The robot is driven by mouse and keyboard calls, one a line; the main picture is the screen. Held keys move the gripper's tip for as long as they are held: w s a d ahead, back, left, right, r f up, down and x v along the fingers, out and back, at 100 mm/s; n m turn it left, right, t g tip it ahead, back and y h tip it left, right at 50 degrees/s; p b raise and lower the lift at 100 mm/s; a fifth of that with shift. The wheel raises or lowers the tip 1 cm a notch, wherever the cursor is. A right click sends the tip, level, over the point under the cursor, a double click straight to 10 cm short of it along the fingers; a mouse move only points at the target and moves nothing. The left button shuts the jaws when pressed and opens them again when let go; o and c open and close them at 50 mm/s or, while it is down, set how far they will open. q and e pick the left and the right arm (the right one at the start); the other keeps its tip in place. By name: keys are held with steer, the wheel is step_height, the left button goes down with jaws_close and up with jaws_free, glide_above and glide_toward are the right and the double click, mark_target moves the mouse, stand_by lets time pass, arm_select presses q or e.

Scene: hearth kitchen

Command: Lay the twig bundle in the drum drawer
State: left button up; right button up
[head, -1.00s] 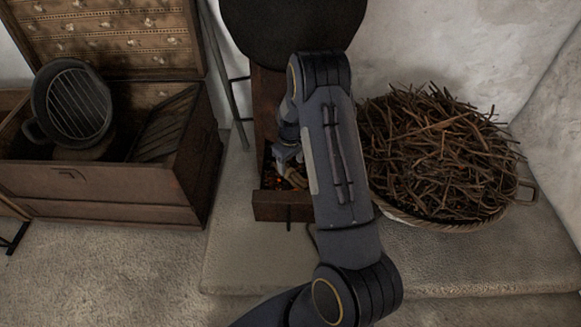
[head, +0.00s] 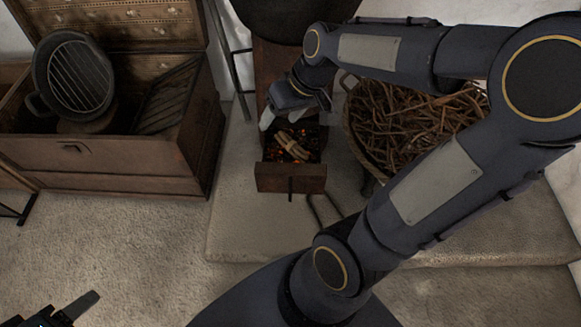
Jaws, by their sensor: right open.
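The twig bundle (head: 293,146) is a small tied bunch of pale sticks. It lies inside the open drum drawer (head: 290,178), on what looks like glowing embers. The drawer is a dark wooden box pulled out below the black drum (head: 290,14). My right gripper (head: 298,117) is open and empty just above and behind the bundle, apart from it as far as I can tell. My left gripper (head: 75,308) shows only partly at the bottom left corner, far from the drawer, and its jaw state is unclear.
A wide basket of loose twigs (head: 400,130) stands right of the drawer, partly hidden by my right arm. An open wooden chest (head: 100,165) at left holds a black pot with a grate (head: 80,80). The pale hearth slab (head: 250,230) before the drawer is mostly clear.

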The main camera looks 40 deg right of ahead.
steer(key=s+a+r+t, duration=0.1)
steer(key=s+a, duration=0.7)
steer(key=s, duration=0.5)
steer(key=shift+r+t+y, duration=0.35)
steer(key=shift+t+y, duration=0.05)
